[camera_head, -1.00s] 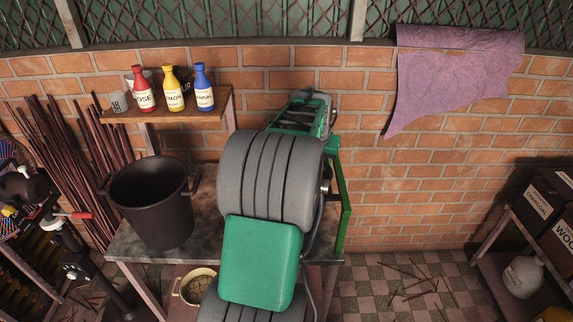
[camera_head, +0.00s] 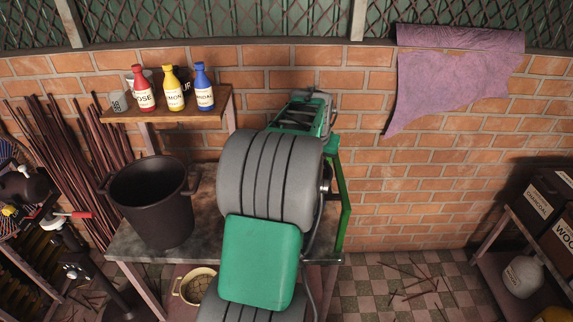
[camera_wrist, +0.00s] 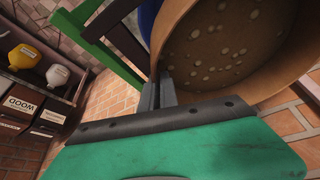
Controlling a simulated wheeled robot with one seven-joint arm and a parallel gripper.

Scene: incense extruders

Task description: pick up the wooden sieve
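In the wrist view the wooden sieve (camera_wrist: 235,45) is a round tan hoop with a brown, light-spotted bottom, filling the upper right. It is partly cut off by the frame. My gripper (camera_wrist: 162,80) has its two grey fingers close together at the sieve's near left rim. One finger is outside the rim and one overlaps the inside, and they appear shut on the rim. In the head view my large grey and green arm hides the fingertips, and I cannot make out this sieve there.
A black bucket (camera_head: 155,205) stands on the workbench (camera_head: 139,246), left of my arm. Red, yellow and blue bottles (camera_head: 173,90) stand on a wall shelf (camera_head: 185,109). A cream pot-like container (camera_head: 187,291) is below the bench. A shelf with boxes (camera_head: 541,198) is at right. The checkered floor between is largely free, with scattered sticks.

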